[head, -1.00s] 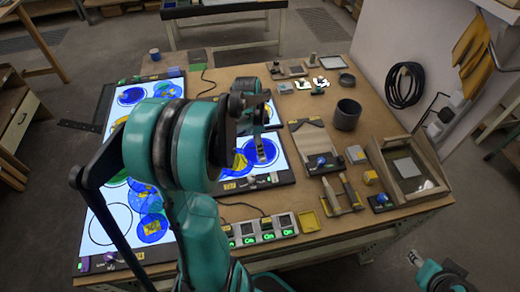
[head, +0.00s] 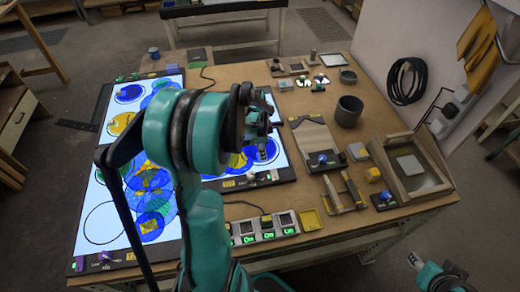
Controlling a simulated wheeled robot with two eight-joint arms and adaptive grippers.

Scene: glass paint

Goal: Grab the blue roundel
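Several blue roundels lie on lit panels. One blue roundel (head: 130,93) is at the top of the long left panel (head: 84,245), and another (head: 150,226) is near its bottom. A further blue roundel (head: 273,156) lies on the smaller panel (head: 286,173), partly covered by my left gripper (head: 262,153). That gripper points down over it; contact and finger opening are unclear, and my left arm hides much of both panels. My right gripper (head: 414,259) is at the lower right, off the table, far from the roundels; its opening is too small to judge.
A row of switches with green displays (head: 262,230) and a yellow tray (head: 310,220) stand at the front. A dark cup (head: 348,111), tools and a framed wooden box (head: 410,165) fill the right side. Bare tabletop shows between them.

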